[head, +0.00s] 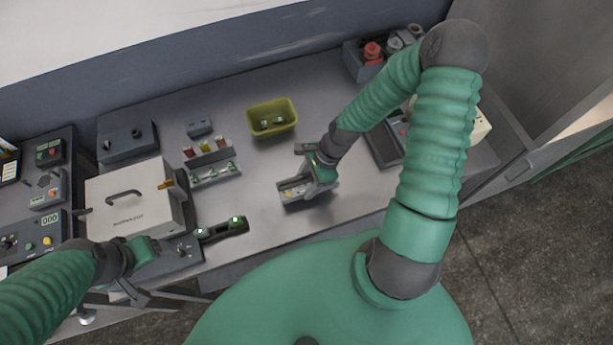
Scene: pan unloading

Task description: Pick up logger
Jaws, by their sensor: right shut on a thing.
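My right gripper (316,170) reaches down to the middle of the bench and is shut on a small grey boxy device (292,196), which looks to be the logger. The device has a pale face with small yellow marks, and the gripper covers its right and upper part. I cannot tell whether it touches the bench. My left gripper (137,286) is low at the left, by the bench's front edge. Its fingers are too small and dark to tell if they are open, and no held thing is clear.
A white lidded box (125,215) stands at the left beside control panels (32,240). A dark holder with green-topped items (221,231) lies near the front edge. A yellow-green bin (272,118) and a vial rack (213,169) stand further back. Bare bench (262,170) lies between them.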

